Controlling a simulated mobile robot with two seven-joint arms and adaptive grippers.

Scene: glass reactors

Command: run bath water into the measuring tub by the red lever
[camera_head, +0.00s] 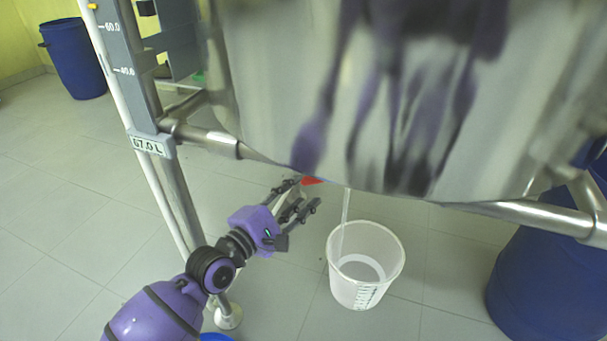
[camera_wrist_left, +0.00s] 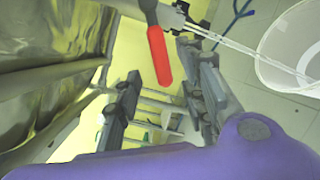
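The measuring tub (camera_head: 341,288), a white translucent bucket with a dark scale, stands on the floor below the steel vessel (camera_head: 290,90). A thin clear stream (camera_head: 346,206) falls from under the vessel into it, and some liquid shows inside. The red lever (camera_head: 311,181) is partly hidden by the vessel's lower edge. In the left wrist view the lever (camera_wrist_left: 159,55) hangs slanted just beyond the fingers, and the tub (camera_wrist_left: 290,50) is at the right. My left gripper (camera_head: 309,193) is open, its fingers apart close to the lever, with nothing gripped. My right gripper is out of view.
Blue drums stand at the right (camera_head: 548,285) and far left (camera_head: 75,60). Tiled floor left of my arm is clear.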

